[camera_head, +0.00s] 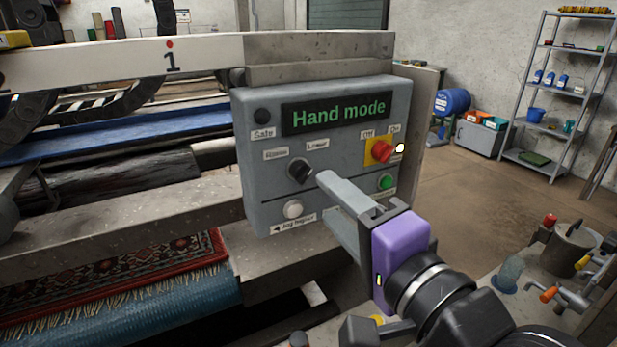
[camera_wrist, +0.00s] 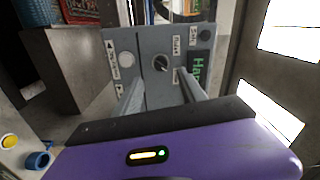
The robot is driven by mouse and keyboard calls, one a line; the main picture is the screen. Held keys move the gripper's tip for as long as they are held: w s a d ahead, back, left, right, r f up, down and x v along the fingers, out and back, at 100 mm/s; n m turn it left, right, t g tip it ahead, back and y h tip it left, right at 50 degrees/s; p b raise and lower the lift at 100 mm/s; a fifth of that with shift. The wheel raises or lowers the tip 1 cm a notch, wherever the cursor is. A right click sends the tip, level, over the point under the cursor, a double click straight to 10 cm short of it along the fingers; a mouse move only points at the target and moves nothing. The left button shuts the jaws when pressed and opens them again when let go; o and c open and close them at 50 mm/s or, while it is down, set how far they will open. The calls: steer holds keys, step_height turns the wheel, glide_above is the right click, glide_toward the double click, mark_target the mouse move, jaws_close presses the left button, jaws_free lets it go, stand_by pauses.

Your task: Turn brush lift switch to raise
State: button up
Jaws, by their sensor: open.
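The brush lift switch (camera_head: 300,171) is a black rotary knob on the grey control panel (camera_head: 262,215), below labels that seem to read "Raise" on the left and "Lower" on the right. Its pointer direction is hard to read. In the wrist view the switch (camera_wrist: 161,63) shows between and beyond the two fingers. My gripper (camera_head: 326,196), with a purple body, is open and empty in front of the panel. One fingertip is close to the switch's lower right in the head view; contact cannot be told. The panel display (camera_head: 335,113) reads "Hand mode".
A red knob (camera_head: 382,151) on a yellow plate and a green button (camera_head: 386,181) sit right of the switch. A white button (camera_head: 293,209) is below it. A patterned rug (camera_head: 120,270) lies on the machine at left. Shelves (camera_head: 560,90) stand far right.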

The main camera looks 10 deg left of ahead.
mark_target(306, 178)
steer(key=x, duration=0.7)
steer(key=shift+w+a+p, duration=0.25)
steer(key=shift+a+p, duration=0.05)
steer(key=shift+p, duration=0.05)
jaws_close()
